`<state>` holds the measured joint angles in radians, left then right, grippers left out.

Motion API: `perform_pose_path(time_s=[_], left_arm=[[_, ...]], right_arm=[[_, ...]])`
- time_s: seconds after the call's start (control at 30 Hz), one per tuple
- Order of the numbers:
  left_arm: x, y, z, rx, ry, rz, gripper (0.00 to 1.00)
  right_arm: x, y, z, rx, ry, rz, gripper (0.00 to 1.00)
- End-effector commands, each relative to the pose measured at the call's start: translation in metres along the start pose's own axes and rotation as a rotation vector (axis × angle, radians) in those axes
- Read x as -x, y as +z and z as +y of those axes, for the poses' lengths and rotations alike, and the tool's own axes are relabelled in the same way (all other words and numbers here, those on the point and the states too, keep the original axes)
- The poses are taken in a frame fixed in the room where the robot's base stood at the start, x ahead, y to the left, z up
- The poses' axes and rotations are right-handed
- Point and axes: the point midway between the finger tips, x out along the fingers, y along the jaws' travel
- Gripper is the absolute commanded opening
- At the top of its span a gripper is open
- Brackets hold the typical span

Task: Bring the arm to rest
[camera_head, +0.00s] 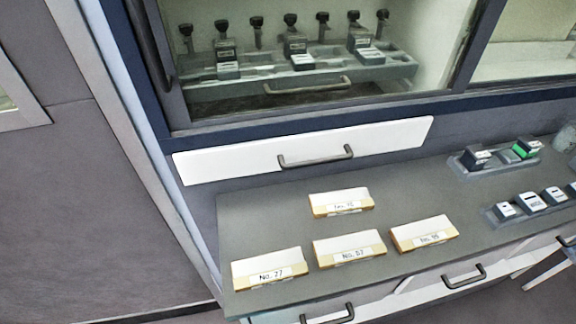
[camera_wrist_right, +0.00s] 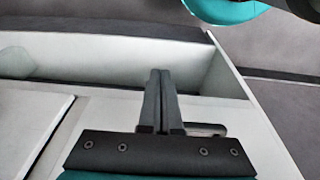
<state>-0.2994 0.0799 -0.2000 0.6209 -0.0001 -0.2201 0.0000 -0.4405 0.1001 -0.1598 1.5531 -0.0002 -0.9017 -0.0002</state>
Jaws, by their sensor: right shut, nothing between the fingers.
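My right gripper (camera_wrist_right: 159,100) shows in the right wrist view. Its two dark fingers are together with nothing between them. Behind the fingers are pale panels and a white wall with a slanting edge (camera_wrist_right: 245,80); I cannot tell which piece of furniture they belong to. A teal, rounded part at the top of that view looks like part of my own body. Neither gripper nor arm shows in the head view.
The grey counter (camera_head: 270,215) bears several labelled blocks, such as "No. 27" (camera_head: 269,268), and small holders (camera_head: 478,157) at right. Above is a white drawer front (camera_head: 230,160) with a handle (camera_head: 315,157). Floor at left is clear.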

Motion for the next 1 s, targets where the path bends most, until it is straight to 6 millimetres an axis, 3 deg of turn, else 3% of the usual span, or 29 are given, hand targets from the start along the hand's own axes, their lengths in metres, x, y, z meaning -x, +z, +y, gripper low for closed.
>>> perform_pose_path(time_s=[0.03, 0.2, 0.5, 0.7, 1.0], left_arm=[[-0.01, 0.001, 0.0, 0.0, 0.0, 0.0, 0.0], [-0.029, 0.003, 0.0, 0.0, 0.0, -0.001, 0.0], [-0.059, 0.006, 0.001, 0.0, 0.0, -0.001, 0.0], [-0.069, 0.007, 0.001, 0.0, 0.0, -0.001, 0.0], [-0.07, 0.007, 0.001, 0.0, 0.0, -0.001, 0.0]], right_arm=[[-0.024, 0.014, -0.001, 0.002, -0.001, -0.014, 0.0], [-0.08, 0.06, -0.004, 0.008, -0.005, -0.044, 0.0], [-0.15, 0.148, -0.006, 0.02, -0.009, -0.09, 0.0], [-0.166, 0.184, -0.006, 0.025, -0.01, -0.107, 0.0], [-0.168, 0.192, -0.006, 0.026, -0.01, -0.109, 0.0]])
